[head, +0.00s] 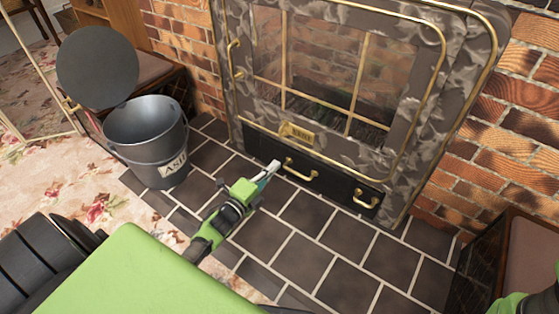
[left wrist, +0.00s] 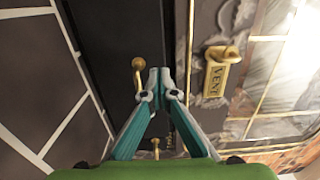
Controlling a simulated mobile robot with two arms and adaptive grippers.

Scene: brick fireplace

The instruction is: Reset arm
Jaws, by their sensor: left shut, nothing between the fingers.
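My left gripper (head: 271,168) reaches toward the foot of the fireplace, above the dark tiles. It also shows in the left wrist view (left wrist: 158,76), with its teal fingers closed together at the tips and nothing between them. The dark drawer (head: 330,184) below the fireplace door has brass handles. The nearer handle (head: 300,170) is just right of the fingertips in the head view. In the wrist view a brass handle (left wrist: 138,72) appears beside the tips; I cannot tell whether they touch. Only a green part of my right arm shows at the head view's lower right corner.
The marbled fireplace door (head: 405,150) has brass rails and a VENT plate (head: 297,133). A grey ash bucket (head: 145,133) stands left, near a round dark disc (head: 97,67). A dark box-like bench (head: 525,262) is at the right. Bare tiles (head: 310,212) lie in front.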

